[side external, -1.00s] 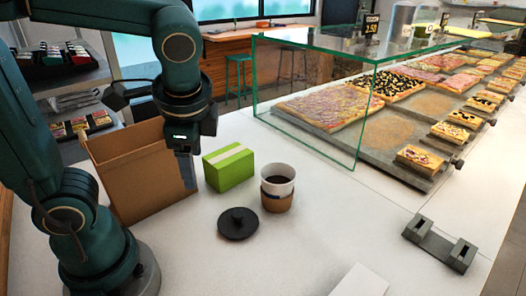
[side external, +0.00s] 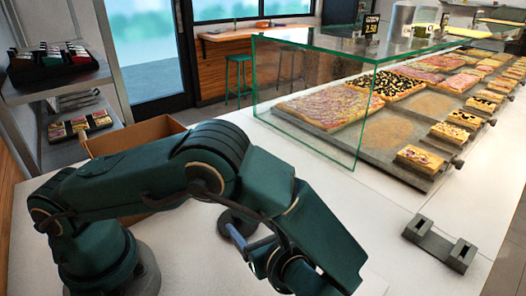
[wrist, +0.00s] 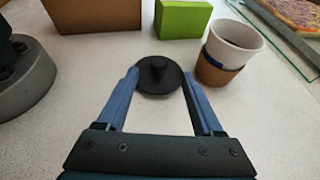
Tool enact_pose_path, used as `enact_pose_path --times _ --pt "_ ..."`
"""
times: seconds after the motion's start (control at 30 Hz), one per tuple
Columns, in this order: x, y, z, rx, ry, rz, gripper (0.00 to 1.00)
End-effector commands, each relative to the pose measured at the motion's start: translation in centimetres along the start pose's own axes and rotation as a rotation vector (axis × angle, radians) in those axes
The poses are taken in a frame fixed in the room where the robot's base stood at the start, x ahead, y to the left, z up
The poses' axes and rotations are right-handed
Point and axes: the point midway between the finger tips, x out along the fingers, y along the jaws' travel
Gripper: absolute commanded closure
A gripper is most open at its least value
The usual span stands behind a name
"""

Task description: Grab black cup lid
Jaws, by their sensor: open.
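The black cup lid (wrist: 158,76) lies on the white counter with its round knob facing up. In the wrist view it sits at the fingertips of my gripper (wrist: 160,78), between and just beyond them. The jaws are open, with one blue-grey finger on each side of the lid's near part. I cannot tell whether either finger touches it. In the side view, part of the lid (side external: 228,224) shows behind my arm, which hides most of the gripper.
A green box (wrist: 182,19) stands behind the lid, and an open cardboard box (wrist: 92,16) is at the back left. The glass case (side external: 315,100) with pizzas is beyond. A grey two-post holder (side external: 440,241) is on the right counter, with bare counter around it.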

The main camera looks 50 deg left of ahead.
Motion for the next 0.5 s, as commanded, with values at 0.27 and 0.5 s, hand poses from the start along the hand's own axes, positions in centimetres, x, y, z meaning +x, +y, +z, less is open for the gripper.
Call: enact_pose_path --times 0.27,0.5 --pt "2.3 0.3 -0.3 0.020 -0.009 -0.011 0.32" --pt "4.6 0.2 -0.3 0.018 -0.006 -0.013 0.32"
